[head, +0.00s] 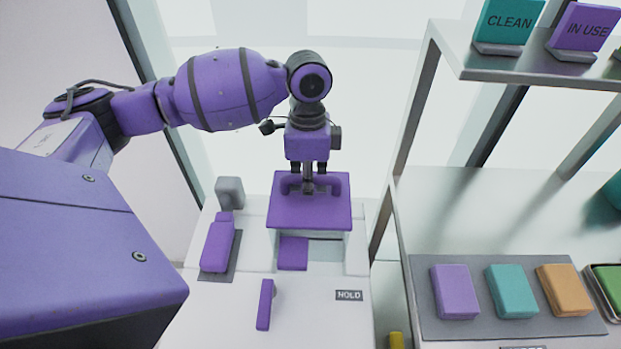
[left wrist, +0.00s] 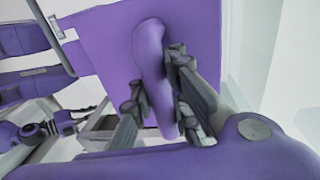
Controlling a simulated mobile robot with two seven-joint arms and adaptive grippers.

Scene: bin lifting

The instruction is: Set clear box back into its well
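The clear box shows mainly as its flat purple top (head: 310,214), with a raised handle (left wrist: 150,45) in the left wrist view. Pale see-through walls show just below the front edge of the top. My left gripper (head: 308,187) points down over the middle of the top. In the left wrist view its fingers (left wrist: 157,75) stand on both sides of the handle and look closed against it. The well in the white counter (head: 325,251) opens below the front edge. The box's underside is hidden, so its exact height is unclear. My right gripper is out of view.
A purple lever (head: 217,245) and a purple upright bar (head: 265,305) stand left of the well. A HOLD label (head: 349,295) is at front right. A metal shelf unit (head: 480,215) rises on the right, with a grey mat (head: 440,328) bearing coloured blocks.

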